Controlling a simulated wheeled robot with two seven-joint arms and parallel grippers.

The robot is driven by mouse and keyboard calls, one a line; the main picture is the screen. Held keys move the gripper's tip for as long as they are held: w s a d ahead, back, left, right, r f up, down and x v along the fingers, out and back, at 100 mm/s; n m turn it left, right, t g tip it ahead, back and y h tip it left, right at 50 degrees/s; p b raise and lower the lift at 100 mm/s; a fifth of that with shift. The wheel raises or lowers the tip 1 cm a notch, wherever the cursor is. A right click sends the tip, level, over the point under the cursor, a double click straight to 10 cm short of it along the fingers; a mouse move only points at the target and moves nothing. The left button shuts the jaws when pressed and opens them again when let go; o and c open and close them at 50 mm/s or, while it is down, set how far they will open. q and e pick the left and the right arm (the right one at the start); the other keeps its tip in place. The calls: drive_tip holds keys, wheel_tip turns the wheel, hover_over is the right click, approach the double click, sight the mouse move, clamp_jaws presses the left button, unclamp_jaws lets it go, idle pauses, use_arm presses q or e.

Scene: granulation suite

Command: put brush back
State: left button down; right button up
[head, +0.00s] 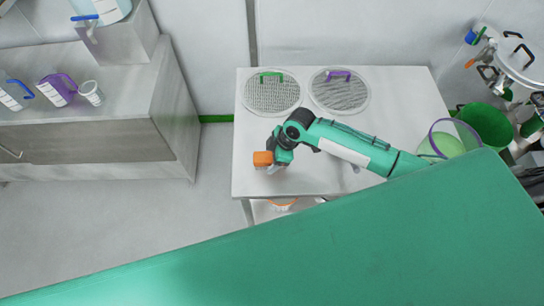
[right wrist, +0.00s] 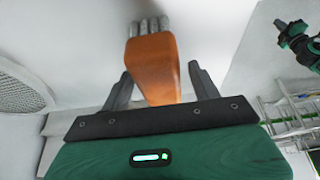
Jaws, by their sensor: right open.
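The brush, with an orange handle (head: 262,158) and grey bristles, is at the left part of the pale table (head: 400,95) in the head view. In the right wrist view the orange handle (right wrist: 153,68) lies between my gripper's fingers, bristles (right wrist: 149,27) pointing away. My right gripper (head: 276,163) is at the brush; in the wrist view its fingers (right wrist: 162,88) stand apart on both sides of the handle, with a gap at the right finger. Whether the brush rests on the table is unclear. My left gripper is not in view.
Two round mesh sieves, with a green handle (head: 271,76) and a purple handle (head: 338,75), lie at the table's back. An orange-rimmed container (head: 283,204) shows below its front edge. Green buckets (head: 487,124) stand at right, a counter (head: 125,115) at left.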

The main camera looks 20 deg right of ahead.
drive_tip(key=b+v, duration=0.2)
drive_tip(key=v, duration=0.8)
drive_tip(key=shift+d+r, duration=0.15)
drive_tip(key=shift+b+v, duration=0.35)
drive_tip(key=shift+v, duration=0.4)
